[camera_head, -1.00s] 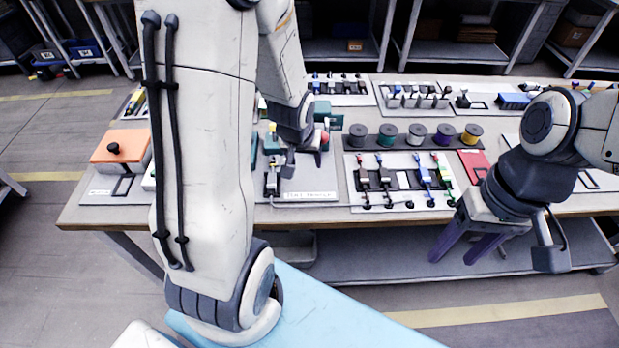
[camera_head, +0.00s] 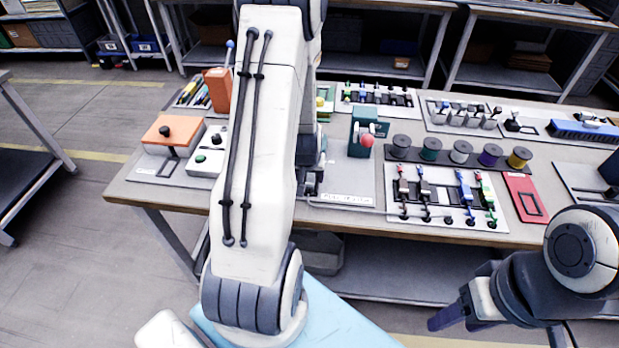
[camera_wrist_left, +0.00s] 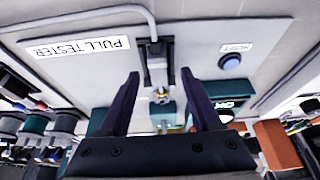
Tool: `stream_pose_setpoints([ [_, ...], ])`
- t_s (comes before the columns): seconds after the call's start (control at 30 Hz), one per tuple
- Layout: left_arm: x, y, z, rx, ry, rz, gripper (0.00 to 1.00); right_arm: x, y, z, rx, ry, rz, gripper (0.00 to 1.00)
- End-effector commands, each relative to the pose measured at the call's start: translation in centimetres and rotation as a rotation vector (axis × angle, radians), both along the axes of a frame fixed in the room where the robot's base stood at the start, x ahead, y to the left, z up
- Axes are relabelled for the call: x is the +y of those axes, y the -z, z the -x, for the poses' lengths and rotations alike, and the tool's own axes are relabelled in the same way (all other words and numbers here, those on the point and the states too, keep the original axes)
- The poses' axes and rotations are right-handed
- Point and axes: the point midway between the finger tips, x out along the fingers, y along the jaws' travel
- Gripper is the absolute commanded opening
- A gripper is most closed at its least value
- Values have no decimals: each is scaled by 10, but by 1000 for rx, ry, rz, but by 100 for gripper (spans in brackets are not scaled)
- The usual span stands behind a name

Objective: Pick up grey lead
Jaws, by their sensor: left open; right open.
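A grey lead (camera_wrist_left: 149,22) runs as a thin cable along the pull tester's plate (camera_wrist_left: 200,30) in the left wrist view, its end bending into a small dark metal clamp. In the head view, a thin grey cable (camera_head: 352,206) runs along the table's front towards the lead rack (camera_head: 440,178). My left gripper (camera_wrist_left: 160,90) is open, its two fingers on either side of the clamp's end, with nothing held. In the head view its fingers are mostly hidden by my left arm. My right gripper (camera_head: 450,316) is low at the right, off the table's front, empty.
The green tester housing with a red knob (camera_head: 366,138) stands right of my left arm. The rack holds red, blue and green leads. Spools (camera_head: 460,152) line up behind it. An orange box (camera_head: 172,132) and a green-button box (camera_head: 208,150) sit left.

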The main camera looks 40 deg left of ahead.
Motion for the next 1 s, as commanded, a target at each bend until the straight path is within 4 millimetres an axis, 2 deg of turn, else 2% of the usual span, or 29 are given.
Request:
stream_pose_setpoints([
  [0.13,3,15,-6,1,1,1,65,0,-1,0,0,0,0,57],
  [0.4,2,18,-8,-1,4,0,65,0,0,0,0,0,0,57],
  [0.43,2,18,-8,-1,4,0,61,0,-1,0,0,0,0,57],
  [0.5,2,18,-8,-1,4,0,34,0,0,0,0,0,0,57],
  [0.6,2,18,-8,-1,4,0,0,0,-1,0,0,0,0,57],
  [0.87,2,17,-8,-1,4,0,0,0,-1,0,0,0,0,57],
  [1.0,3,8,-9,-4,4,-2,0,0,-1,0,0,0,0,57],
])
